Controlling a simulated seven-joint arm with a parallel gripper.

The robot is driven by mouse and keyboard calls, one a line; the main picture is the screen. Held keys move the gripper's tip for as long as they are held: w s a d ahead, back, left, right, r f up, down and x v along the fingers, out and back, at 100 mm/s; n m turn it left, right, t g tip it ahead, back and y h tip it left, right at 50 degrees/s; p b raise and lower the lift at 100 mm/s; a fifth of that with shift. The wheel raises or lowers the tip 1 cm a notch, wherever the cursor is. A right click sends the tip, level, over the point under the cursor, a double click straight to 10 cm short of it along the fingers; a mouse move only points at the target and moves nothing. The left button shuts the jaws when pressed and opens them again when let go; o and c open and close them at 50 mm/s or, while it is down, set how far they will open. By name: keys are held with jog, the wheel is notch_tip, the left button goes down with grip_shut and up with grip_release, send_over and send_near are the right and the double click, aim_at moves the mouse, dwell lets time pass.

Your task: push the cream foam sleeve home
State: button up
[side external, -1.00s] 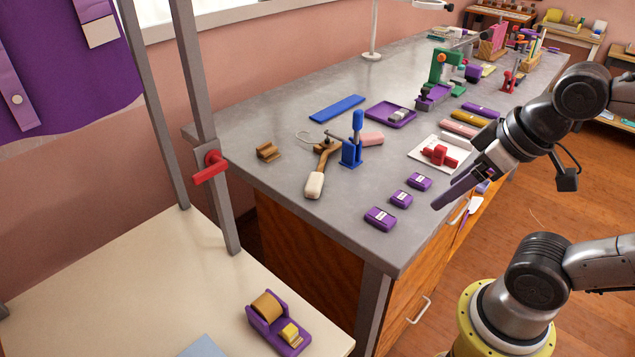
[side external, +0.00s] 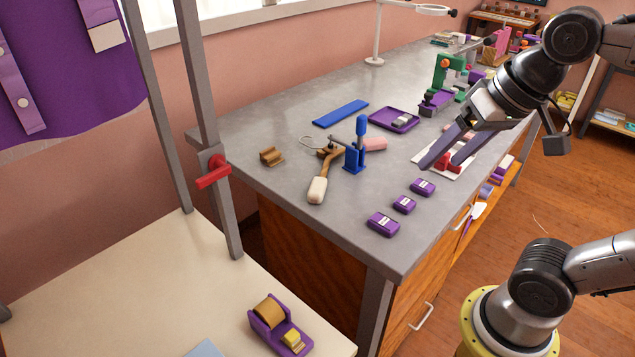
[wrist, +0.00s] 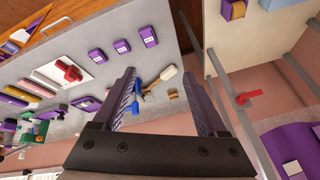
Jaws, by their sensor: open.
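The cream foam sleeve (side external: 317,190) sits on the near end of a brown wooden handle (side external: 328,166) on the grey bench. In the wrist view the cream sleeve (wrist: 168,73) lies beyond my fingers, between them in the picture. The handle's far end is beside a blue clamp (side external: 354,156) with an upright blue grip; the clamp partly hides it. How far the sleeve sits along the handle cannot be told. My gripper (side external: 441,163) is open and empty, above the bench to the right of the sleeve, well apart from it.
Several purple boxes (side external: 404,204) lie near the bench's front edge. A white tray with red pieces (side external: 468,170) is behind my fingers. A brown block (side external: 271,156), a blue strip (side external: 341,113) and a purple tray (side external: 394,120) lie around the clamp. A grey post (side external: 203,130) stands left.

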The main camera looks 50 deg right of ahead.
jog(key=w+r+m+g, duration=0.1)
jog(key=w+r+m, duration=0.25)
jog(key=w, duration=0.45)
jog(key=m+g, duration=0.4)
send_over(318, 185)
notch_tip(318, 185, down, 11)
notch_tip(318, 185, down, 13)
jog(key=shift+f, duration=0.2)
grip_shut()
